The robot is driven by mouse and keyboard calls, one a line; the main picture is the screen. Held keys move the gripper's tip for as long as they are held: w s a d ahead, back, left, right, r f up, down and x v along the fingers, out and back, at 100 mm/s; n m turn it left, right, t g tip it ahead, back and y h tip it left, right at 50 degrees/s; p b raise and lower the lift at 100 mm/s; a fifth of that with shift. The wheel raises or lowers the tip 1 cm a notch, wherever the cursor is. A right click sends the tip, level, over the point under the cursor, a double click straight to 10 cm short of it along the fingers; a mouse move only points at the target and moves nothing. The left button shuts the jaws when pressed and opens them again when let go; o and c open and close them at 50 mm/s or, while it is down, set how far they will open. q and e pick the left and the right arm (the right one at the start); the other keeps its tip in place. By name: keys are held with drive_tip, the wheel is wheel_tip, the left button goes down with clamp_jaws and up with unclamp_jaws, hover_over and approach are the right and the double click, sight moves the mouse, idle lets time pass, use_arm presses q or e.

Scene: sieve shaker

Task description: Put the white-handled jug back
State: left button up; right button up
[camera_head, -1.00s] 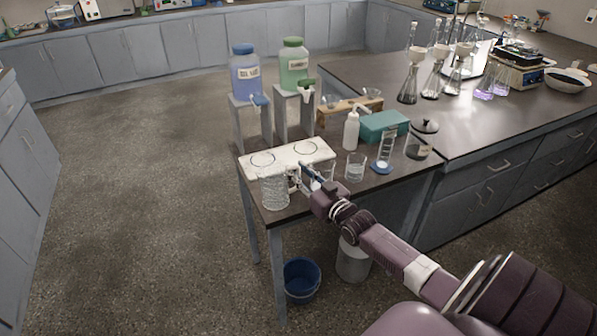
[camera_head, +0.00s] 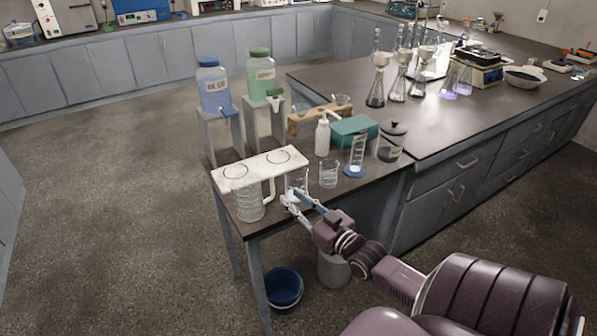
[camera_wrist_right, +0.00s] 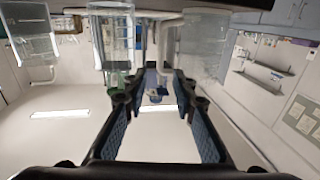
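The clear jug (camera_head: 250,205) with its white handle (camera_head: 270,189) stands upright at the near left end of the small table, by the front edge of the white board (camera_head: 232,179). The board bears two ring marks. I cannot tell whether the jug touches it. My right gripper (camera_head: 288,198) is to the right of the handle, apart from it, with nothing held. The right wrist view shows its two fingers (camera_wrist_right: 167,78) spread, with clear glassware (camera_wrist_right: 201,48) beyond them. My left gripper is not in view.
A small beaker (camera_head: 329,174), a measuring cylinder (camera_head: 357,155), a white bottle (camera_head: 322,138) and a teal box (camera_head: 353,130) crowd the table right of the gripper. Blue (camera_head: 214,88) and green (camera_head: 261,75) containers stand behind. A blue bucket (camera_head: 284,288) is on the floor.

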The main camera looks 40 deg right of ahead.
drive_tip(key=shift+s, duration=0.8)
drive_tip(key=s+a+f+g, duration=0.25)
drive_tip(key=s+f, duration=0.25)
drive_tip(key=f, duration=0.7)
drive_tip(key=s+a+f+g, duration=0.1)
drive_tip(key=s+f+g, duration=0.25)
drive_tip(key=f, duration=0.75)
drive_tip(key=s+a+f+g, duration=0.15)
drive_tip(key=s+f, duration=0.45)
drive_tip(key=f, duration=0.6)
drive_tip(key=s+a+f+n+g, duration=0.1)
drive_tip(key=s+a+f+g, duration=0.2)
drive_tip(key=s, duration=0.6)
drive_tip(key=s+a+f+n+g, duration=0.1)
drive_tip(key=s+a+f+g, duration=0.2)
drive_tip(key=s+a+f, duration=0.5)
drive_tip(key=s+a+f+n+g+y, duration=0.1)
drive_tip(key=s+a+f+g, duration=0.2)
drive_tip(key=s+a+f, duration=0.3)
drive_tip(key=s+f, duration=0.1)
drive_tip(key=s, duration=0.4)
drive_tip(key=shift+s+f, duration=0.2)
drive_tip(key=shift+f, duration=0.15)
drive_tip(key=shift+g, duration=0.25)
drive_tip(key=shift+s, duration=0.1)
